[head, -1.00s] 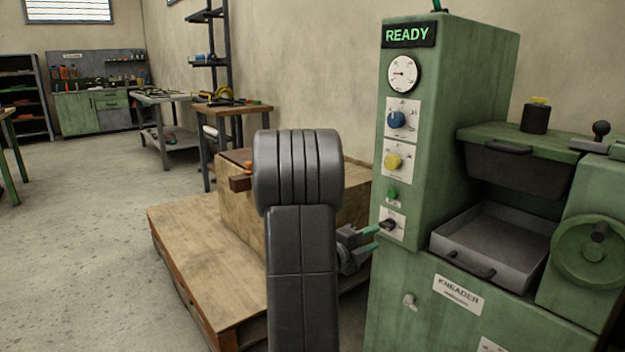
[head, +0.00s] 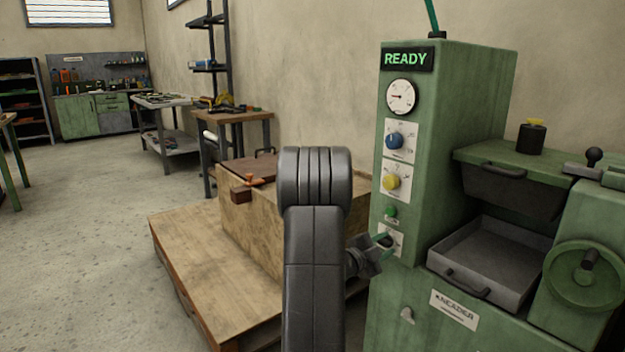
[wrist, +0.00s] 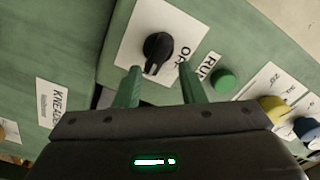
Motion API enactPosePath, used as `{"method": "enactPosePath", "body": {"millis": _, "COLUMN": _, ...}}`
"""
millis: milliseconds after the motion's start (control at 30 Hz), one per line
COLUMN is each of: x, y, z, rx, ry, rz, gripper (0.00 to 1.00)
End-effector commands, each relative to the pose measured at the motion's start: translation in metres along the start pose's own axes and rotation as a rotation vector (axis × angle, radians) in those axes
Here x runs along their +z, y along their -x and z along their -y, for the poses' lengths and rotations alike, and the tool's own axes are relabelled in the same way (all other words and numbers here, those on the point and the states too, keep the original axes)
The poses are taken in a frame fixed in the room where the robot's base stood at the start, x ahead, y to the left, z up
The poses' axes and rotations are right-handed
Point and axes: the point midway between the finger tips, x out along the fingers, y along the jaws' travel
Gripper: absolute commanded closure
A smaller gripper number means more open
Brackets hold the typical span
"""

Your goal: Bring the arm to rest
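My gripper (head: 384,243) is in front of the lower control panel of the green kneader (head: 450,120). In the wrist view its two green fingers (wrist: 162,82) are apart with nothing between their tips. A black rotary knob (wrist: 158,52) on a white plate lies just beyond the fingertips, its pointer tilted; I cannot tell whether they touch it. In the head view the fingers cover much of that knob. My arm's dark elbow stands upright in the middle of the head view. The kneader's display (head: 407,59) reads READY.
A green button (wrist: 224,79), a yellow knob (head: 391,182) and a blue knob (head: 394,141) sit above the black one. An empty metal tray (head: 490,255) and a handwheel (head: 585,276) are at right. A wooden platform (head: 185,265) is left of my arm; open floor lies farther left.

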Motion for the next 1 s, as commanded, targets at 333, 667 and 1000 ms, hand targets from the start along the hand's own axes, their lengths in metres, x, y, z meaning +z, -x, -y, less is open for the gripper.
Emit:
{"method": "enactPosePath", "body": {"millis": 333, "x": -0.002, "y": 0.0, "z": 0.008, "rx": 0.001, "ry": 0.225, "rz": 0.001, "gripper": 0.64}}
{"method": "enactPosePath", "body": {"millis": 667, "x": 0.0, "y": 0.0, "z": 0.012, "rx": 0.001, "ry": 0.432, "rz": 0.001, "gripper": 0.64}}
{"method": "enactPosePath", "body": {"millis": 1000, "x": 0.002, "y": 0.0, "z": 0.016, "rx": -0.001, "ry": 0.643, "rz": 0.002, "gripper": 0.64}}
